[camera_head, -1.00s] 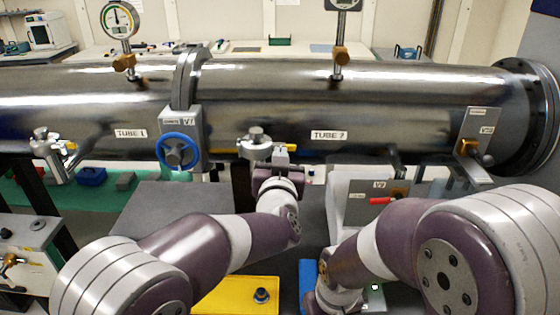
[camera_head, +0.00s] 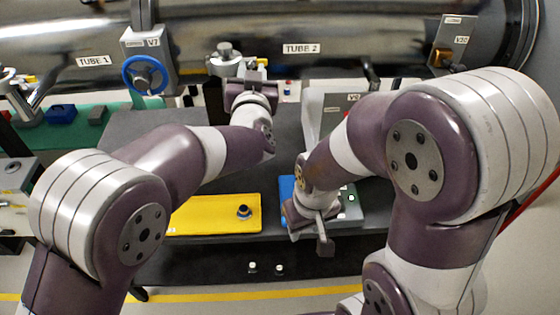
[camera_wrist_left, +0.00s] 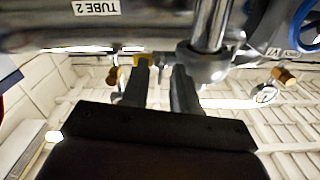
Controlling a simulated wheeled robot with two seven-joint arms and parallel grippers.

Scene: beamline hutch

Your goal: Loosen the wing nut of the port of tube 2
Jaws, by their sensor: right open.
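Tube 2 (camera_head: 380,42), a shiny steel pipe with a "TUBE 2" label, runs across the back. Its port (camera_head: 226,62) is a silver clamped fitting under the pipe, left of the label. The brass-yellow wing nut (camera_head: 262,62) shows beside it, partly hidden by my left gripper (camera_head: 254,76). In the left wrist view, the fingers of my left gripper (camera_wrist_left: 162,75) stand apart, with the wing nut (camera_wrist_left: 146,60) at the left fingertip and the port (camera_wrist_left: 205,65) by the right finger. Contact cannot be told. My right gripper (camera_head: 322,240) is open and empty, low over the bench front.
A yellow tray (camera_head: 190,214) with a small dark-blue part and a blue tray (camera_head: 288,188) lie on the dark bench (camera_head: 150,130). Valve V7 with a blue handwheel (camera_head: 144,75) is left of the port. A grey bracket (camera_head: 318,105) stands right of my left gripper.

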